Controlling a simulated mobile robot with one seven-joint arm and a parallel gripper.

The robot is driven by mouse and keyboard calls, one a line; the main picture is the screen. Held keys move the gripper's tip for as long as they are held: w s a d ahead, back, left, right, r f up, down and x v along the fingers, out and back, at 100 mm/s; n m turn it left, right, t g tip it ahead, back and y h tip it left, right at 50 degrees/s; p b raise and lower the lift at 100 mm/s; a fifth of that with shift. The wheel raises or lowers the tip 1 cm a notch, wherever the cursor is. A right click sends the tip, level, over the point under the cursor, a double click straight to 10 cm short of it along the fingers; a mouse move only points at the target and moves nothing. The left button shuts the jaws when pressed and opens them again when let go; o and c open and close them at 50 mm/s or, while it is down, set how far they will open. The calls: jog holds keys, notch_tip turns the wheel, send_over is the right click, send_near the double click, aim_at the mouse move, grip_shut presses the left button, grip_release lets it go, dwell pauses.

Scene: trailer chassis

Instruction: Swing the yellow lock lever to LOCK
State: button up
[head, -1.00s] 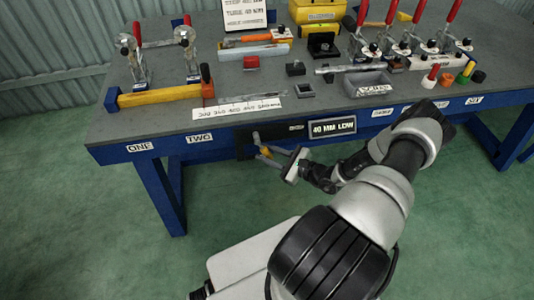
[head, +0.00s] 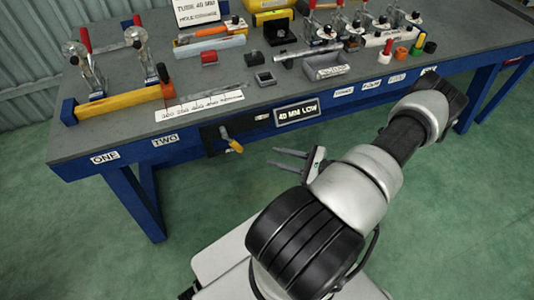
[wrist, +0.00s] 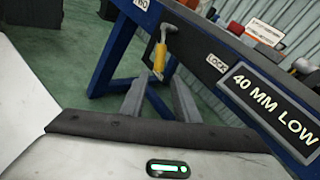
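The yellow lock lever (head: 235,146) is on the dark panel at the bench's front edge, hanging down and tilted slightly right from its metal pivot. It also shows in the wrist view (wrist: 159,60), beyond the fingers and in line with the gap between them. A white LOCK label (wrist: 217,65) is on the panel to the lever's right; it shows small in the head view (head: 262,117). My gripper (head: 277,160) is open and empty, to the right of the lever and apart from it. Both fingers (wrist: 158,98) point toward the lever in the wrist view.
A 40 MM LOW sign (head: 297,113) is on the bench edge right of the panel. The bench top (head: 130,135) holds clamps, a yellow bar (head: 120,104), a grey bin (head: 327,72) and small blocks. A blue leg (head: 140,200) stands lower left.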

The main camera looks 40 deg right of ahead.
jog(key=shift+s+d, duration=0.15)
jog(key=shift+s, duration=0.15)
jog(key=shift+w+a+m, duration=0.1)
jog(key=shift+a+m, duration=0.15)
jog(key=shift+m, duration=0.15)
jog(key=c, duration=0.6)
jog(key=a+m, duration=0.1)
jog(key=m, duration=0.1)
jog(key=w+a+m, duration=0.1)
jog(key=m, duration=0.2)
jog(key=w+a+m, duration=0.1)
jog(key=a+m, duration=0.1)
jog(key=m, duration=0.1)
jog(key=shift+a+f+g, duration=0.1)
jog(key=shift+f+g, duration=0.05)
jog(key=shift+g, duration=0.15)
grip_shut()
jog(key=w+a+f+m, duration=0.4)
jog(key=w+a+m, duration=0.5)
jog(key=shift+g+h, duration=0.4)
jog(key=shift+w+d+r, duration=0.15)
jog(key=shift+d+r, duration=0.1)
jog(key=shift+d, duration=0.4)
jog(key=shift+w+d+r, duration=0.15)
jog(key=shift+d+r, duration=0.1)
jog(key=shift+d, duration=0.45)
jog(key=shift+w+d+r, duration=0.15)
jog(key=shift+d+r, duration=0.1)
jog(key=shift+d, duration=0.4)
